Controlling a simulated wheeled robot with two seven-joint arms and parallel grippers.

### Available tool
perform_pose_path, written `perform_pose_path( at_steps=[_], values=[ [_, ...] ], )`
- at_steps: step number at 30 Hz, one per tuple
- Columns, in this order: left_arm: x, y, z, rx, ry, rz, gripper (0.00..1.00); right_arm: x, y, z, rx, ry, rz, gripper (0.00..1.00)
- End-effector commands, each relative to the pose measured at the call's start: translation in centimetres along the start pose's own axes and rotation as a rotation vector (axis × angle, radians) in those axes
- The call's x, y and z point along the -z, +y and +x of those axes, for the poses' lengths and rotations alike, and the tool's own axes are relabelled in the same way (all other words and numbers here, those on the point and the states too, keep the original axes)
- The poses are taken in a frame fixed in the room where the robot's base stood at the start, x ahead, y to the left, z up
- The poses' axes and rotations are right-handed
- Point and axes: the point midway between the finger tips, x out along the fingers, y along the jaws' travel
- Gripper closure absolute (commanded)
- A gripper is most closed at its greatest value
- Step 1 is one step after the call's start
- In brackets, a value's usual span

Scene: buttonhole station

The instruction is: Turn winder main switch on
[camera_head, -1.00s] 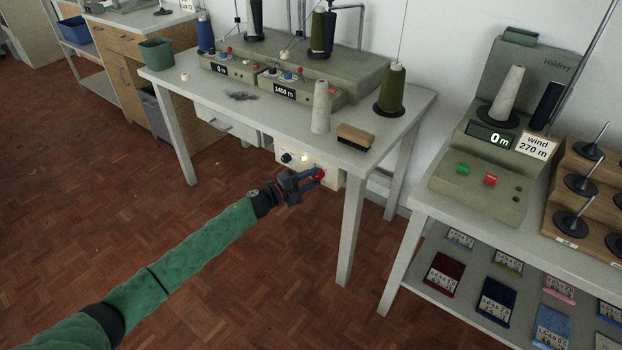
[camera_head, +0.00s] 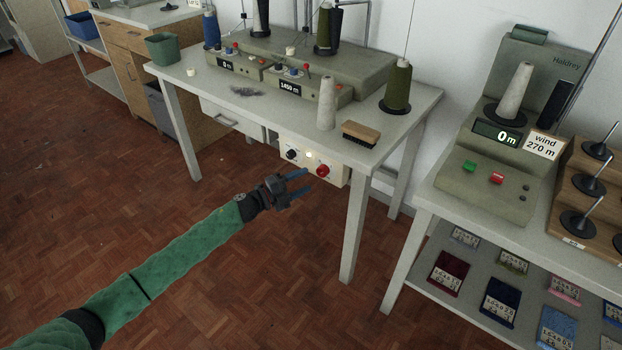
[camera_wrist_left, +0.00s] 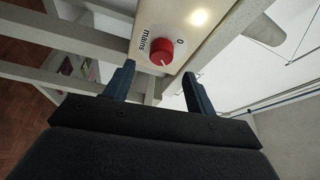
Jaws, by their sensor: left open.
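The winder's switch box (camera_head: 302,160) is a cream panel under the front edge of the table. It carries a black knob (camera_head: 292,154), a small lit lamp (camera_head: 308,155) and a red main switch knob (camera_head: 323,170). In the left wrist view the red knob (camera_wrist_left: 162,52) sits beside the words "mains" and "0", with a white mark on its lower edge. My left gripper (camera_head: 297,184) is open and empty, just in front of and below the panel, apart from the knob. In the wrist view its fingers (camera_wrist_left: 158,88) point toward the knob. My right gripper is not in view.
The winder (camera_head: 290,72) stands on the table (camera_head: 250,112) with cones and a brush (camera_head: 361,133). A table leg (camera_head: 352,230) stands right of the panel. Another machine (camera_head: 490,170) stands on the right bench. The floor in front is clear.

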Motion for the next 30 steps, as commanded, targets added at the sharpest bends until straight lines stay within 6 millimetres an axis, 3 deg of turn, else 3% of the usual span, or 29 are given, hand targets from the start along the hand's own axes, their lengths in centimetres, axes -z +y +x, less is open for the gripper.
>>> perform_pose_path(
  at_steps=[7,23,26,30],
  values=[
    [0.0,0.0,-2.2,0.0,0.0,0.0,0.44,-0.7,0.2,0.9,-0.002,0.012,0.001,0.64],
    [0.0,0.0,-2.3,0.001,0.0,-0.003,0.44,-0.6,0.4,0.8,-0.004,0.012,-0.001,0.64],
    [-0.7,0.1,-2.3,-0.004,-0.036,-0.011,0.44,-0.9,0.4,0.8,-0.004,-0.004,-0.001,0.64],
    [-3.4,0.4,-2.6,-0.018,-0.182,-0.039,0.44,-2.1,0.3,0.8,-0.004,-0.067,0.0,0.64]
  ],
)
